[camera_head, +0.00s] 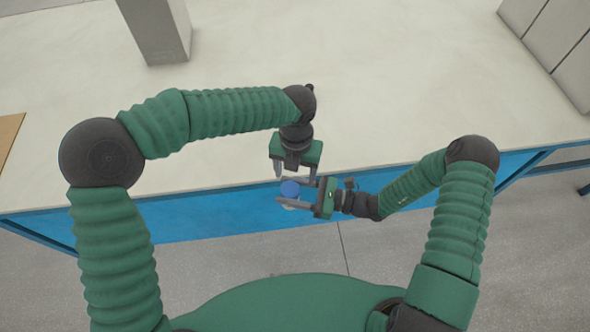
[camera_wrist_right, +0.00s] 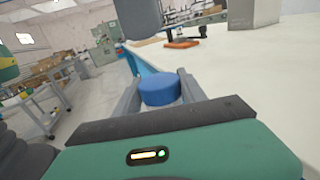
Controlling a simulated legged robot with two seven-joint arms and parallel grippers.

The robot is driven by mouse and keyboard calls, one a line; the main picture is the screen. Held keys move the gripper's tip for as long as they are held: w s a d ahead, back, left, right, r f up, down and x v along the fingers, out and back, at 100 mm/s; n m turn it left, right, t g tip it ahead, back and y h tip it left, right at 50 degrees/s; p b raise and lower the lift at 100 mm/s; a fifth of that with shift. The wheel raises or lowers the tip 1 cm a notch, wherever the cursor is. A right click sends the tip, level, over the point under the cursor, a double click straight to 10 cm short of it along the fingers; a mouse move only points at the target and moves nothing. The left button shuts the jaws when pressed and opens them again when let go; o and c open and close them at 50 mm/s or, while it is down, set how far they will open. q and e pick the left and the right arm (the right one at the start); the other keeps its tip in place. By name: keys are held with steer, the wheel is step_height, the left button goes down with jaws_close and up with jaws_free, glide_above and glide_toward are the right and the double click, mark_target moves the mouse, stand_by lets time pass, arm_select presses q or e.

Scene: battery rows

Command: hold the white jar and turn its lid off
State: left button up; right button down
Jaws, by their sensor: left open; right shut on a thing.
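The white jar (camera_head: 290,203) is at the front edge of the table, mostly hidden by my grippers. Its blue lid (camera_head: 290,188) is on top, and the lid also shows in the right wrist view (camera_wrist_right: 160,89). My right gripper (camera_head: 296,193) comes in from the right and is shut on the jar, one finger on each side. My left gripper (camera_head: 295,176) points down just above the lid, with its fingers apart.
The pale table (camera_head: 400,90) with a blue front edge is largely clear. A grey block (camera_head: 158,30) stands at the back left, and grey panels (camera_head: 555,45) are at the back right. A brown board (camera_head: 8,138) lies at the left edge.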

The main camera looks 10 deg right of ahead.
mark_target(294, 189)
arm_select(q)
step_height(294, 189, down, 8)
steer(key=shift+s+r, duration=0.1)
steer(key=shift+r, duration=0.05)
steer(key=c, duration=0.8)
steer(key=shift+s+d, duration=0.2)
jaws_close()
steer(key=shift+d, duration=0.1)
steer(key=shift+s, duration=0.1)
steer(key=o, duration=0.8)
jaws_free()
steer(key=shift+a, duration=0.2)
steer(key=shift+w+a, duration=0.2)
steer(key=shift+w, duration=0.05)
